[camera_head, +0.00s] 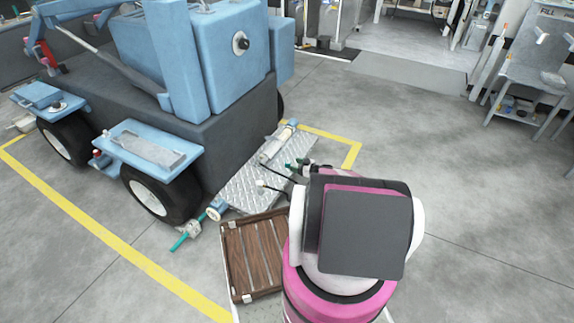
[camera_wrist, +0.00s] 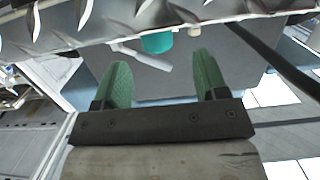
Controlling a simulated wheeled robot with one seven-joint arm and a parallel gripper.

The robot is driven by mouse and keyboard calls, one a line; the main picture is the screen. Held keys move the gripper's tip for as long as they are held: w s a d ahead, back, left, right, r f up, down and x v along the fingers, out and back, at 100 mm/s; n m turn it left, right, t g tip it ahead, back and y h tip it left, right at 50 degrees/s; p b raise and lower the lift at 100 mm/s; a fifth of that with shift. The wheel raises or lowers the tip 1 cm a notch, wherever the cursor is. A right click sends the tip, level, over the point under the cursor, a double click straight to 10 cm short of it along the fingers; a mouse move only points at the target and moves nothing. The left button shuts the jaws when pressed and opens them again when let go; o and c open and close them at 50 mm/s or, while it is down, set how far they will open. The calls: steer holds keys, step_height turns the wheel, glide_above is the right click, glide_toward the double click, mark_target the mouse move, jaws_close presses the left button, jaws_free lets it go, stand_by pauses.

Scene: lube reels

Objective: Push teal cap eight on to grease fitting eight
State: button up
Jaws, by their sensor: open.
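A teal cap (camera_wrist: 157,43) shows in the wrist view, under the edge of a silver tread plate (camera_wrist: 70,28). It lies ahead of my gripper (camera_wrist: 163,62), roughly between the two green fingertips and apart from both. My gripper is open, with nothing between its fingers. I cannot make out grease fitting eight, nor whether the cap sits on it; the plate edge hides what is behind the cap. In the head view my gripper (camera_head: 297,164) is small, beside the tread plate (camera_head: 245,186), and the cap cannot be made out.
A small beige stub (camera_wrist: 194,31) and a grey lever-like piece (camera_wrist: 128,50) flank the cap. A dark hose (camera_wrist: 275,62) runs along the right. A blue machine (camera_head: 190,60) with big wheels stands at left, a wooden pallet (camera_head: 252,258) near my base. Open floor lies to the right.

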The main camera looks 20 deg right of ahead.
mark_target(286, 162)
steer(key=shift+x, duration=3.8)
steer(key=shift+w+d, duration=0.1)
steer(key=shift+d, duration=0.05)
steer(key=shift+c, duration=0.3)
steer(key=c, duration=0.9)
